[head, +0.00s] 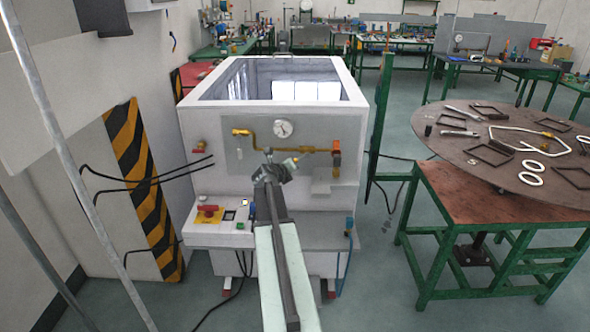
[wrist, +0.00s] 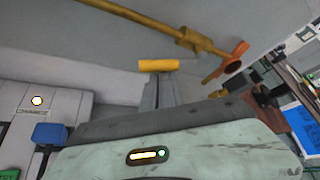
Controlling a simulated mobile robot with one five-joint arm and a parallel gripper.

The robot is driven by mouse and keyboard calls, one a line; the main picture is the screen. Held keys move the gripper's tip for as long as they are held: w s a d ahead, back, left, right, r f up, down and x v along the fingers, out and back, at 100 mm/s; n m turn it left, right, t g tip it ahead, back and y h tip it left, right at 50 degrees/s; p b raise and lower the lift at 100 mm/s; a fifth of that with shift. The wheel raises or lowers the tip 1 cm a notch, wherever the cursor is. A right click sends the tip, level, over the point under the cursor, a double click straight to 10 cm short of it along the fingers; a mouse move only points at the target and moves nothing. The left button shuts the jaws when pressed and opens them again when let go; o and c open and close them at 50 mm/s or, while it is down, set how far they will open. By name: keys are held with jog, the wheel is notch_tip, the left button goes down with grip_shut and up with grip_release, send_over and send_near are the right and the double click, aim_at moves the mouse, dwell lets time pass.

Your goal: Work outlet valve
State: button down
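A white generator cabinet (head: 265,180) stands ahead. Its front panel carries a brass pipe (head: 290,150) with a yellow-handled valve (head: 240,132) at its left and an orange-handled valve (head: 336,147) at its right. Which one is the outlet valve is not marked. In the wrist view the pipe (wrist: 135,14) runs across the top to the orange handle (wrist: 230,62). My gripper (head: 274,166) is in front of the panel, below the gauge, left of the orange valve. A yellow cylinder (wrist: 158,65) shows at the end of a grey finger-like part; whether it is gripped is unclear.
A round gauge (head: 283,129) is above the pipe. A red valve (head: 199,147) is at the cabinet's left. A control shelf (head: 213,233) with a red knob (head: 208,208) juts out below.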

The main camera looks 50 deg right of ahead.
jog(key=shift+w+a+r+p, duration=0.2)
jog(key=shift+r+p, duration=0.3)
jog(key=shift+r, duration=0.1)
jog(key=shift+w+a+r+p, duration=0.15)
jog(key=shift+w+r+p, duration=0.05)
jog(key=shift+r+p, duration=0.35)
jog(key=shift+w+r, duration=0.1)
jog(key=shift+r, duration=0.1)
jog(key=shift+r, duration=0.1)
